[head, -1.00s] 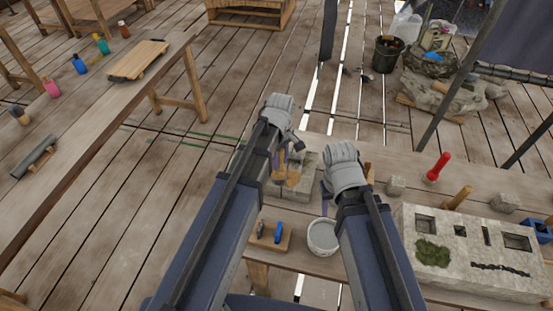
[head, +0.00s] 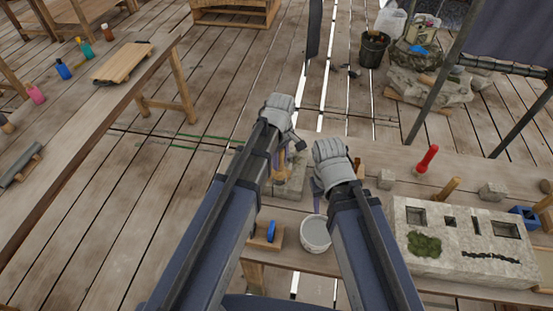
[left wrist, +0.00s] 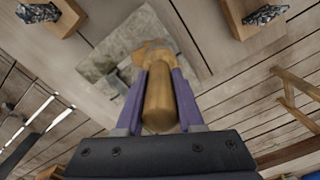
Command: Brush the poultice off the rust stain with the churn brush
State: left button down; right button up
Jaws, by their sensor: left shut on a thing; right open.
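In the head view the slab (head: 292,190) lies on the bench below my left gripper (head: 275,164), partly hidden by my arms. I cannot tell whether the head touches it. Mottled grey patches mark the slab, but I cannot tell poultice from rust stain. My right gripper (head: 317,187) is open to the slab's right, mostly hidden by its wrist.
A white bucket (head: 315,246) and a wooden block with a blue tool (head: 271,233) stand at the bench's front. On the right are a carved stone block (head: 470,258) with green moss, a red-handled tool (head: 427,159) and small stones.

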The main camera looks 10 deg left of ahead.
pick_arm(q)
jog(key=shift+d, duration=0.55)
jog(key=shift+d, duration=0.2)
jog(key=shift+d+r, duration=0.1)
jog(key=shift+d, duration=1.1)
jog(key=shift+w, duration=0.1)
jog(key=shift+w, duration=0.6)
jog(key=shift+a, duration=0.25)
jog(key=shift+a, duration=1.15)
